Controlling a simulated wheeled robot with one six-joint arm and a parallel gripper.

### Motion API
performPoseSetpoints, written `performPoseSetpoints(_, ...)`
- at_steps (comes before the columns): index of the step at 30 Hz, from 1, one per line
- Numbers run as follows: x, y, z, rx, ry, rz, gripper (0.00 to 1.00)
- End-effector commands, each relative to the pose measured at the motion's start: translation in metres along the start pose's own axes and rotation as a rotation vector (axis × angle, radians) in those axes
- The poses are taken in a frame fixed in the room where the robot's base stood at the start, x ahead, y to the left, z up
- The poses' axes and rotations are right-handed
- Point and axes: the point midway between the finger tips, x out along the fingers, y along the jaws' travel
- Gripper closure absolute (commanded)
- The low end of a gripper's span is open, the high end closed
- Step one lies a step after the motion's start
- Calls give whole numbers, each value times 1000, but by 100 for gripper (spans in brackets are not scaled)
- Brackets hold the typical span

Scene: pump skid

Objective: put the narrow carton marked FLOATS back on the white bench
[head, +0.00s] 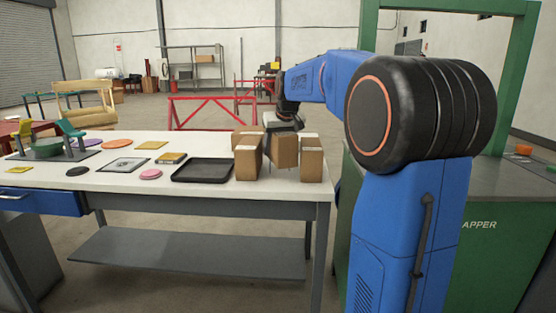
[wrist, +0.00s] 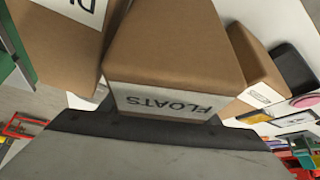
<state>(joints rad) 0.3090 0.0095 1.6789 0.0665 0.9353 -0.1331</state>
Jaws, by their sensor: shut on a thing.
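The narrow brown carton marked FLOATS (wrist: 170,50) fills the middle of the wrist view, its white label facing me upside down. My gripper (wrist: 140,125) is shut on it at the label end. In the head view my gripper (head: 283,122) is above the right end of the white bench (head: 120,195), with the held carton (head: 285,152) below it, between other cartons. Its bottom edge shows higher than those of the front cartons; I cannot tell whether it touches the bench top.
Brown cartons stand close on the left (head: 247,164) and right (head: 311,167) of the held one. A black tray (head: 203,171) lies to their left, with flat discs and plates beyond. A green machine (head: 490,240) stands right of the bench.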

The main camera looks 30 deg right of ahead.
Motion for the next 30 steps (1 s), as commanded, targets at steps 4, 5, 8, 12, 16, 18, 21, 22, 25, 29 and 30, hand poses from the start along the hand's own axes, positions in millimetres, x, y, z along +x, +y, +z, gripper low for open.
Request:
performPoseSetpoints(4,6,0,4,0,-1,0,84)
performPoseSetpoints(5,8,0,5,0,-1,0,84)
performPoseSetpoints(8,19,0,12,0,-2,0,84)
performPoseSetpoints(12,35,0,21,1,-2,0,84)
performPoseSetpoints(16,39,0,22,1,1,0,84)
performPoseSetpoints(18,39,0,22,0,2,0,84)
performPoseSetpoints(21,39,0,22,0,1,0,84)
performPoseSetpoints(22,39,0,22,0,1,0,84)
performPoseSetpoints(25,41,0,24,0,0,0,84)
performPoseSetpoints(29,41,0,24,0,-1,0,36)
performPoseSetpoints(30,41,0,24,0,-1,0,36)
